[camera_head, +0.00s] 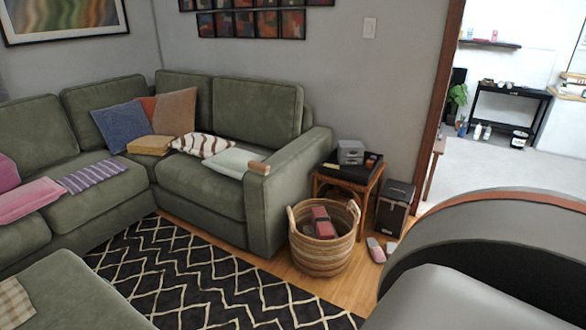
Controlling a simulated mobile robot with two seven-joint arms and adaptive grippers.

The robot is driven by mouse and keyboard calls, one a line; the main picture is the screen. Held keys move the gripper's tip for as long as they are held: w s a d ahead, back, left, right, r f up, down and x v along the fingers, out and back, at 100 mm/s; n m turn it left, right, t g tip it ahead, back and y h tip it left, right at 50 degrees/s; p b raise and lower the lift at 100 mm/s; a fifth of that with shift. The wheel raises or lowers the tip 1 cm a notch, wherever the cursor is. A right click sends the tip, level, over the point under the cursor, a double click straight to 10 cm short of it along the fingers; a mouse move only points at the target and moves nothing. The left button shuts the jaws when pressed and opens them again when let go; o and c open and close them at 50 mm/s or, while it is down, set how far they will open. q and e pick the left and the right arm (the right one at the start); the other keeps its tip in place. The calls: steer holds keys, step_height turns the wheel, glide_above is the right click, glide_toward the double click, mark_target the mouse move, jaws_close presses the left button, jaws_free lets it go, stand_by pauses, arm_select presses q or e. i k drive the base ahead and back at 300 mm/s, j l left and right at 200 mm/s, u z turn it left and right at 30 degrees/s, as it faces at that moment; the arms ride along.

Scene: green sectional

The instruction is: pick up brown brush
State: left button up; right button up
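Neither of my grippers is in view. A large grey rounded part of my own body fills the lower right corner and hides the floor there.
A wicker basket (325,258) holding red and grey items stands before the armrest. A side table (346,188) and dark box (394,207) stand behind it. Slippers (376,250) lie on the wood floor. A patterned rug (200,280) covers clear floor between the sofa sections.

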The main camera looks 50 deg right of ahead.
mark_target(255, 167)
steer(key=z, duration=1.3)
steer(key=u, duration=0.95)
steer(key=i+l+z, duration=0.4)
steer(key=i+l, duration=0.15)
steer(key=i, duration=0.3)
steer(key=i+l+z, duration=0.25)
steer(key=i+z, duration=0.15)
steer(key=i, duration=0.45)
steer(key=i+z, duration=0.4)
steer(key=i, duration=0.5)
steer(key=i+j+z, duration=0.25)
steer(key=j, duration=0.3)
steer(key=i+j+z, duration=0.1)
steer(key=i+j, duration=0.1)
steer(key=j, duration=0.1)
